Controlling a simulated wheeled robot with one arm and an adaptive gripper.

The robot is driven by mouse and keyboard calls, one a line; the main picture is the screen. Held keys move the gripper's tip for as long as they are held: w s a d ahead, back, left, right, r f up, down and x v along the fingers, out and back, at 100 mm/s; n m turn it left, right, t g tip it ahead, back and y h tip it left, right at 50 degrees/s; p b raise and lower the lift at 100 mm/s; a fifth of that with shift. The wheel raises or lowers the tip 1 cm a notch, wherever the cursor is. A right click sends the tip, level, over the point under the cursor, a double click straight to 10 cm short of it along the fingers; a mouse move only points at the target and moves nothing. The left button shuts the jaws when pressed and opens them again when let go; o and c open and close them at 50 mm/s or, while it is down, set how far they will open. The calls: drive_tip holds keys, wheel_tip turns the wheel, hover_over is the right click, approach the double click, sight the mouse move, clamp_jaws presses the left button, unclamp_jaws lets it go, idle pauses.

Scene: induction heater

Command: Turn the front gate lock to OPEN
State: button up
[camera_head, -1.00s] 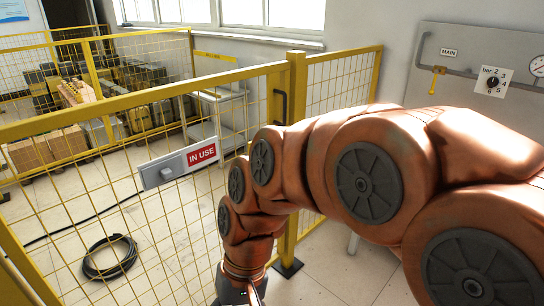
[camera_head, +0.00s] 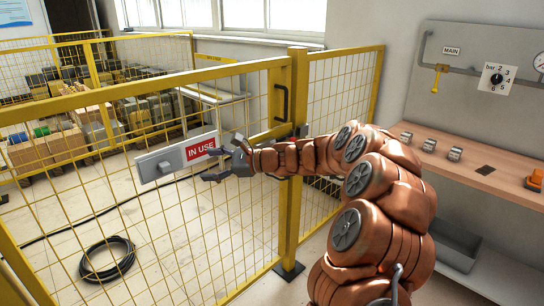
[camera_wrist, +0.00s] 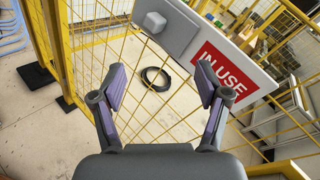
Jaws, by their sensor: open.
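The front gate lock (camera_head: 178,157) is a grey plate on the yellow mesh gate, with a red IN USE label (camera_head: 201,148) on its right part and a grey knob (camera_head: 165,167) on its left part. In the wrist view the knob (camera_wrist: 155,22) shows at the top, beyond the fingertips, and the IN USE label (camera_wrist: 228,74) lies to the right, partly behind the right finger. My gripper (camera_head: 222,163) is open and empty in front of the label's right end; in the wrist view my gripper (camera_wrist: 160,85) points toward the gate below the plate, apart from the knob.
The yellow gate post (camera_head: 292,160) with a dark handle (camera_head: 281,102) stands right of the lock, close to my arm. A wooden bench (camera_head: 470,165) with small parts is at the right. A black cable coil (camera_head: 107,259) lies on the floor behind the mesh.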

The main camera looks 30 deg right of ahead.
drive_tip(key=w+d+f+m+t+h+b, duration=0.1)
drive_tip(key=w+d+f+m+t+h, duration=0.2)
drive_tip(key=d, duration=0.7)
drive_tip(key=d+f+m+t+h, duration=0.25)
drive_tip(key=d+m, duration=0.25)
drive_tip(key=d, duration=0.5)
drive_tip(key=w+d+f+m+t+h+b, duration=0.15)
drive_tip(key=d+f+m, duration=0.25)
drive_tip(key=d, duration=0.5)
drive_tip(key=shift+h, duration=0.4)
drive_tip(key=shift+p+x, duration=1.05)
drive_tip(key=shift+x, duration=3)
drive_tip(key=shift+d, duration=0.2)
clamp_jaws()
